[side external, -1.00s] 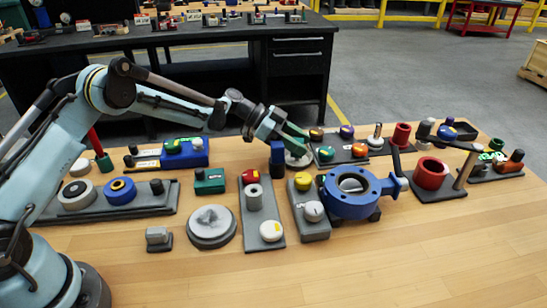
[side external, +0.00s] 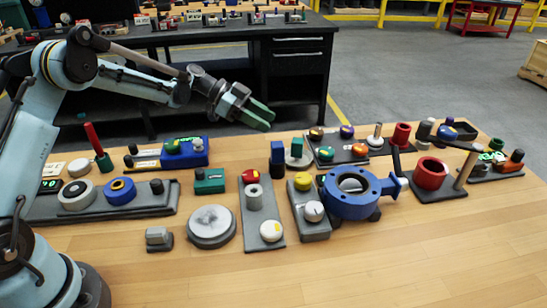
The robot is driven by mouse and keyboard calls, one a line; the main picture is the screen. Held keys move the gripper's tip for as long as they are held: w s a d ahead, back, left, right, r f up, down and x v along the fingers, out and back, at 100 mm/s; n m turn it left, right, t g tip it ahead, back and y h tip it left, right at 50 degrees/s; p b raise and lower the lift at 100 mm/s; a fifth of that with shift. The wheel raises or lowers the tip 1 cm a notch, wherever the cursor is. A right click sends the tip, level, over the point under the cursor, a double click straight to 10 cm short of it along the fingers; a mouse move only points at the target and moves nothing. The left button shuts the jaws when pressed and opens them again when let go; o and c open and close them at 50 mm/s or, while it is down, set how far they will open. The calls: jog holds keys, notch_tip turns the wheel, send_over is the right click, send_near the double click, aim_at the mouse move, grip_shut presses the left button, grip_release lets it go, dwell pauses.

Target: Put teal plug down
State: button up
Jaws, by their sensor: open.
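The teal plug (side external: 297,147) stands upright on a round pale grey base (side external: 300,164), beside a dark blue block (side external: 277,152). My gripper (side external: 266,115) has green fingers and is open and empty. It hangs in the air above and to the left of the teal plug, apart from it. The lower part of the plug, where it meets the base, is too small to tell in detail.
A blue valve body (side external: 350,204) and a red ring on a dark plate (side external: 431,174) stand to the right. A grey plate with a white knob (side external: 271,231) lies in front. Several small parts crowd the middle of the table. The wooden front area (side external: 400,265) is clear.

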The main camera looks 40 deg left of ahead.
jog(key=s+d+r+n+y, duration=0.2)
jog(key=s+r+n+y, duration=0.4)
jog(key=s, duration=0.5)
jog(key=s+a+f+n+t+y, duration=0.1)
jog(key=s+n+y, duration=0.4)
jog(key=s, duration=1)
jog(key=shift+a+n+t, duration=0.7)
jog(key=shift+n, duration=0.5)
